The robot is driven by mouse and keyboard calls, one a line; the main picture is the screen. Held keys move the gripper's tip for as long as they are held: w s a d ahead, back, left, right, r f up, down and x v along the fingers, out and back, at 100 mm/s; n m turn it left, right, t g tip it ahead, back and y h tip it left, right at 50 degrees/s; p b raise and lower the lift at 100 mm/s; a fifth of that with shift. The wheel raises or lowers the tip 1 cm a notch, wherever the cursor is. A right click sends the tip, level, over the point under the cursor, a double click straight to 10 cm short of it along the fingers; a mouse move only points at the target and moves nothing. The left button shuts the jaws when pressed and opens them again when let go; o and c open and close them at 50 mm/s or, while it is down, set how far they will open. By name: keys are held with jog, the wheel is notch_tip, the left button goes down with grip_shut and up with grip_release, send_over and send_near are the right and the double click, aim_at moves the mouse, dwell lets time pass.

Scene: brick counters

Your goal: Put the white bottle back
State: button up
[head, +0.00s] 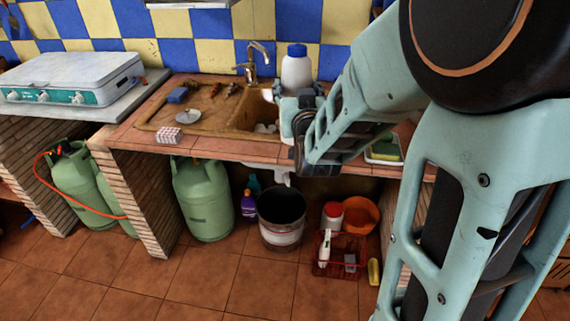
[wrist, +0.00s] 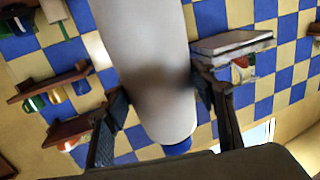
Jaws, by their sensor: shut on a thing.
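The white bottle (head: 296,73) with a blue cap is upright above the front of the sink counter in the head view. My gripper (head: 297,96) is shut on its body, one finger on each side. In the wrist view the bottle (wrist: 148,50) runs between the two fingers of my gripper (wrist: 158,88), with its blue cap toward the lower edge. My gripper hides part of the bottle's lower body in the head view. I cannot tell how far its base is from the counter.
The sink (head: 248,117) with its tap (head: 252,62) lies behind and left of the bottle. A bucket (head: 283,217) and a red crate (head: 337,268) stand below.

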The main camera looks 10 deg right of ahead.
jog(key=w+f+b, duration=0.6)
jog(key=w+f, duration=0.6)
jog(key=shift+w+f, duration=0.2)
jog(key=shift+w, duration=0.05)
dwell(0.5)
jog(key=shift+f+b, duration=0.2)
jog(key=shift+b, duration=0.25)
jog(key=o, duration=1.2)
jog(key=shift+o, duration=0.2)
